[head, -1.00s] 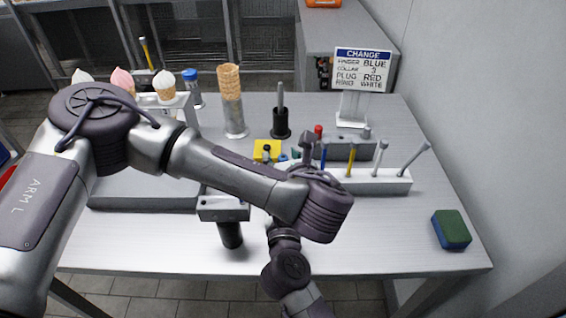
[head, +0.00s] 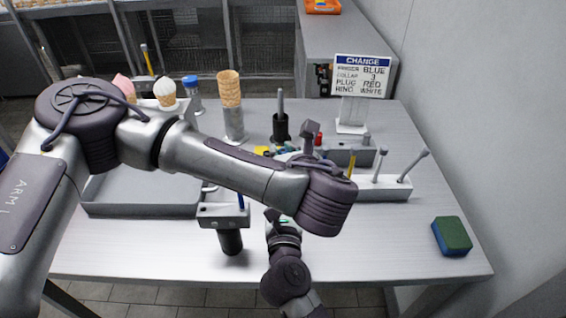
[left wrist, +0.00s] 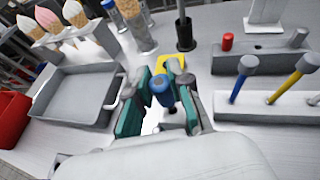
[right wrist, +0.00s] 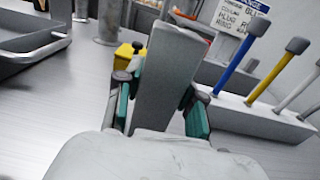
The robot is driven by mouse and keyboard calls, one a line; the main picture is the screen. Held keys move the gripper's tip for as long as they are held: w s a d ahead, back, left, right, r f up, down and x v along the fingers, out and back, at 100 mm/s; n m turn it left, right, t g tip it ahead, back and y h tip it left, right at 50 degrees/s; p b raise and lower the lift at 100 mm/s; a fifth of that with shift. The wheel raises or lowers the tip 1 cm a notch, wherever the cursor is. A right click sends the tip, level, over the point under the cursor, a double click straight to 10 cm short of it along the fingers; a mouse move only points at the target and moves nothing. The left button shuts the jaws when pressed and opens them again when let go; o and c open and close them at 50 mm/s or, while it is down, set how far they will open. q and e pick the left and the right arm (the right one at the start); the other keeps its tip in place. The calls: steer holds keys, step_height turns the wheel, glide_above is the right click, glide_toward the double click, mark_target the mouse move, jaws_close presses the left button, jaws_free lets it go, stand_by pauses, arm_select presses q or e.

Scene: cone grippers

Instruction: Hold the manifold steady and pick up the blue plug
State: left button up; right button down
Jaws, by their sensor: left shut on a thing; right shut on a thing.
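In the left wrist view, my left gripper (left wrist: 160,105) has its teal-padded fingers closed around the blue plug (left wrist: 160,88), whose rounded top shows. A grey piece with a dark hole shows just under the plug; whether they touch is unclear. In the right wrist view, my right gripper (right wrist: 163,100) is shut on a tall grey block (right wrist: 168,75), which I take to be the manifold. In the head view, my left forearm hides most of both grippers and what they hold.
A white rack (head: 385,188) with upright tools stands right of the grippers. A grey tray (head: 140,195) lies left. A cone (head: 229,88) on a stand and a sign (head: 361,75) are behind. A green-and-blue sponge (head: 452,236) lies right.

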mark_target(283, 151)
arm_select(q)
step_height(283, 151, up, 7)
steer(key=shift+f, duration=0.15)
arm_select(e)
steer(key=c, duration=0.6)
jaws_free()
